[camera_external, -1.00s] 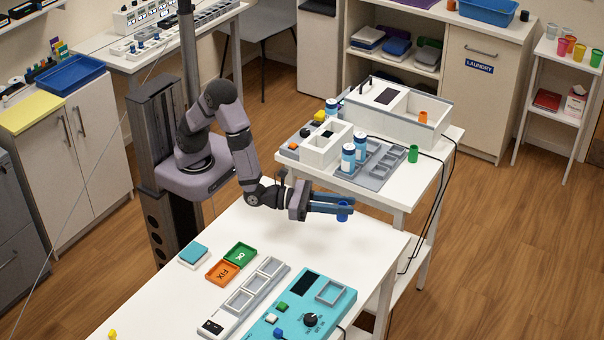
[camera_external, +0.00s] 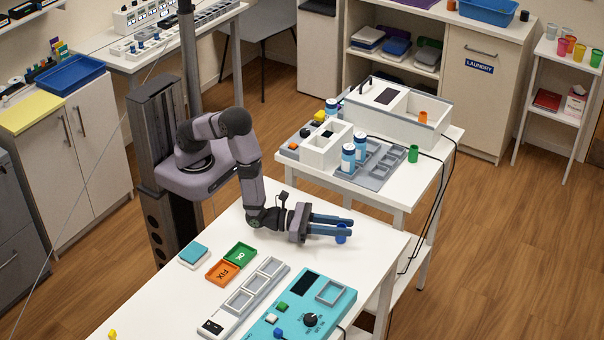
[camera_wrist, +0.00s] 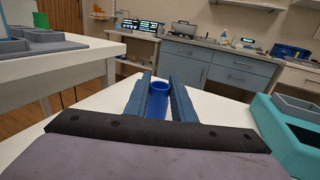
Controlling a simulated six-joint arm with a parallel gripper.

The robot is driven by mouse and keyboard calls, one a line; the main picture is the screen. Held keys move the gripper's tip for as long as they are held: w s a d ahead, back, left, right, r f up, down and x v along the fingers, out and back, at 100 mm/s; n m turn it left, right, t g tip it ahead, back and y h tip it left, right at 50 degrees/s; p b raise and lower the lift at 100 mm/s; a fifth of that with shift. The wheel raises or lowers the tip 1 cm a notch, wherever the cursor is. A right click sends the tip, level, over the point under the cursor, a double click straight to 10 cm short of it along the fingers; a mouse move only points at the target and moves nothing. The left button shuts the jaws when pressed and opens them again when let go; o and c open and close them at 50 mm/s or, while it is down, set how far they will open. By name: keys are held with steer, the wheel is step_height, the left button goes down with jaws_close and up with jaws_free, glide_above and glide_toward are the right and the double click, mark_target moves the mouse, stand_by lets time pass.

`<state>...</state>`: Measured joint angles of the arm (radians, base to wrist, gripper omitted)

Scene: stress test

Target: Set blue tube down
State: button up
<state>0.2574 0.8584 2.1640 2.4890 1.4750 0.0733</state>
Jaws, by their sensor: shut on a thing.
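The blue tube (camera_external: 341,238) is between the fingertips of my gripper (camera_external: 346,226), low over the far right part of the white table (camera_external: 370,250).
A teal device (camera_external: 300,312) with a knob and a grey strip of frames (camera_external: 245,295) lie nearer the camera. A green OK tray (camera_external: 240,255) and an orange FIX tray (camera_external: 222,271) are at left. The table around the tube is clear.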

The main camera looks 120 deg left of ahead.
steer(key=shift+f, duration=0.25)
steer(key=shift+f, duration=0.15)
steer(key=o, duration=1)
steer(key=shift+s+r, duration=0.1)
steer(key=shift+r, duration=0.15)
steer(key=b+v, duration=0.2)
steer(key=v, duration=0.9)
steer(key=shift+s+d+f, duration=0.1)
steer(key=shift+s+d, duration=0.1)
steer(key=shift+s, duration=0.15)
